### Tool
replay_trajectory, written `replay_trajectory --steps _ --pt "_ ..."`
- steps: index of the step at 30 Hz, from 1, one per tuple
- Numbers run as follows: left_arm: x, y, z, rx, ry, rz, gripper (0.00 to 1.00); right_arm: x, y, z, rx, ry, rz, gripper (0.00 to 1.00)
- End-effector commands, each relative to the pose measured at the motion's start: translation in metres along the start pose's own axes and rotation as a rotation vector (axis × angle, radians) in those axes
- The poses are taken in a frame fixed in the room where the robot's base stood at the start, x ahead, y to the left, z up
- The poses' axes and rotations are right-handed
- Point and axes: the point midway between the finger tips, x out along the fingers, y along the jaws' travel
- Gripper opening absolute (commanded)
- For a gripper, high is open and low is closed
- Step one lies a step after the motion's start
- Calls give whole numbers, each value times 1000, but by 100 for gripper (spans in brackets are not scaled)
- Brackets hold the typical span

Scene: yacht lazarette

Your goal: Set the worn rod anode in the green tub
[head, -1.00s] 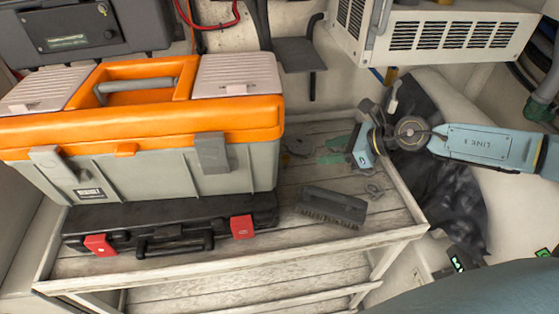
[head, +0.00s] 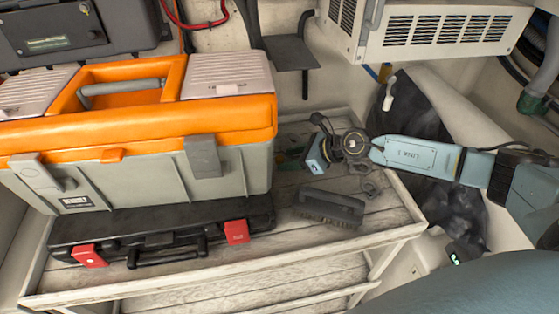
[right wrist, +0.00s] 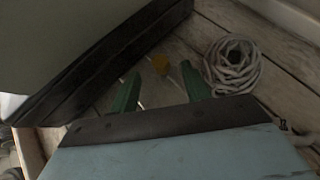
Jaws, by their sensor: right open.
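My right gripper (head: 290,158) reaches over the back of the wooden shelf, close to the right side of the orange and grey toolbox. In the right wrist view its two green fingers (right wrist: 161,86) stand apart. I cannot make out the worn rod anode for sure in either view. I cannot identify the green tub; the green by my gripper looks like its own fingers. My left gripper is not in view.
The toolbox (head: 120,125) stands on a black case (head: 165,240) with red latches. A dark brush (head: 330,207) lies on the shelf (head: 290,255) in front of my gripper. A coil of rope (right wrist: 233,65) lies right of the fingers. A vented white unit (head: 425,30) overhangs the back right.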

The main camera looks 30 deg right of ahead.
Motion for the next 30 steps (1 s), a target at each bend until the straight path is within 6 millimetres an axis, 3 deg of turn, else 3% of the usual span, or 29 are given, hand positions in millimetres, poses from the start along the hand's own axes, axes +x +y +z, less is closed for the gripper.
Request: replay_trajectory --steps 7,17,27,30 --pt "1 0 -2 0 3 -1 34 35 -1 4 1 -2 1 47" --pt "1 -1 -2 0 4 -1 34 41 -1 4 -1 -2 0 46" --pt "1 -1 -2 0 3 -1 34 40 -1 4 0 -2 0 1" --pt "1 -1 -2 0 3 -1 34 40 -1 4 0 -2 0 0"
